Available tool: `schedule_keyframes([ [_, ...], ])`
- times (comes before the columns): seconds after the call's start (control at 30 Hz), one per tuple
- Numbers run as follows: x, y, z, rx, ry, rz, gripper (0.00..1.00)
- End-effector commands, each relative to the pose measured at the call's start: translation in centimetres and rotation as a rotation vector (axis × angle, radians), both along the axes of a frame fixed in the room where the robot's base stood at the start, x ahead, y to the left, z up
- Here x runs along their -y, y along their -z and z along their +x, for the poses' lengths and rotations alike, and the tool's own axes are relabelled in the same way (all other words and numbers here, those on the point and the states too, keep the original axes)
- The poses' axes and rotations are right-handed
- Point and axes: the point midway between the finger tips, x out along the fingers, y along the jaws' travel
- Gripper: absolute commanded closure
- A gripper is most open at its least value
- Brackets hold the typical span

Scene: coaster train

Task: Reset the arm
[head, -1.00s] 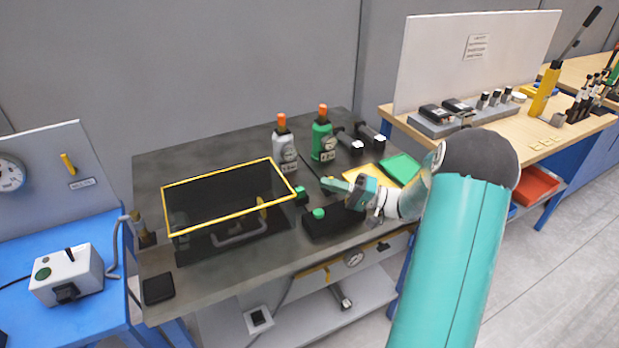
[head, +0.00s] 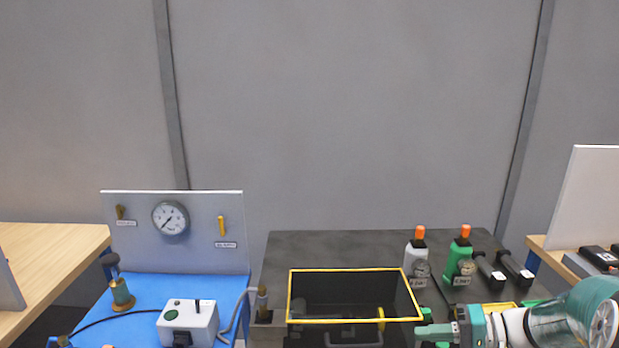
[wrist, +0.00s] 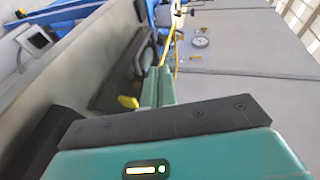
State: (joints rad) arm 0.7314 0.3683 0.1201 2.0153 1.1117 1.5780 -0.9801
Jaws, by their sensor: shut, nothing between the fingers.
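My gripper (head: 436,330) shows at the lower right in the head view, teal and grey. It is just right of the black yellow-rimmed bin (head: 290,298), close to its right front corner; I cannot tell whether they touch. In the wrist view the teal gripper body (wrist: 180,158) fills the bottom, and the fingers (wrist: 157,88) point up the picture. The fingers are shut with nothing seen between them. The rest of my arm runs off the lower right of the head view.
Two bottles, one white (head: 416,262) and one green (head: 459,258), stand behind my gripper on the dark table (head: 330,245). Black cylinders (head: 490,270) lie to their right. A blue bench (head: 150,290) at left carries a gauge panel (head: 205,250) and a switch box (head: 188,325).

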Motion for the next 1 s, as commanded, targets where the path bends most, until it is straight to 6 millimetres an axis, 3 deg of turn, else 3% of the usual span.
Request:
schedule_keyframes([
  [0.03,-2.0,-0.6,-1.0,-0.035,-0.041,-0.075,1.00],
  [0.2,-6.2,-1.3,-4.6,-0.146,-0.118,-0.328,1.00],
  [0.4,-8.8,-2.1,-9.0,-0.198,-0.133,-0.633,1.00],
  [0.7,-9.7,-3.8,-14.3,-0.104,-0.027,-1.031,1.00],
  [1.0,-9.1,-6.3,-17.0,0.117,0.154,-1.247,1.00],
])
